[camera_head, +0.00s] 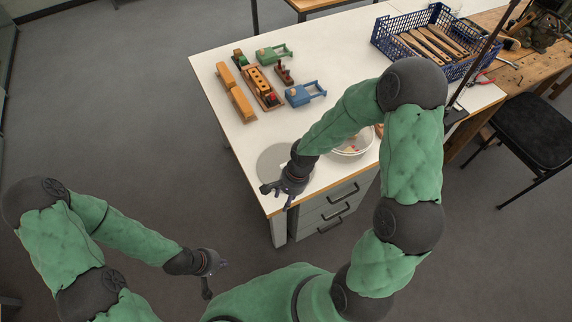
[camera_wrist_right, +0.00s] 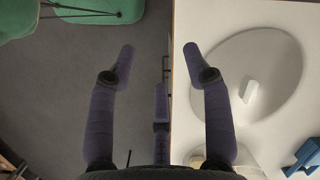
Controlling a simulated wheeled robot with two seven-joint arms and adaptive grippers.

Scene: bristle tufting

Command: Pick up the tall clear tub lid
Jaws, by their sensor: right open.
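The tub lid, a round, pale grey, see-through disc (camera_head: 271,160), lies flat near the front left corner of the white table. In the right wrist view the lid (camera_wrist_right: 272,62) has a small white grip (camera_wrist_right: 249,92) near its middle. My right gripper (camera_head: 277,196) is open and empty at the table's front left edge, partly in front of the lid. In the right wrist view its right finger overlaps the lid's left rim, while the other fingers are over the floor side. My left gripper (camera_head: 215,277) looks open and empty, away from the table.
A clear tub (camera_head: 352,144) with small pieces in it stands right of the lid, partly hidden by my right arm. A blue crate (camera_head: 465,70) with wooden handles stands at the back right. Drawers (camera_head: 335,208) sit below.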

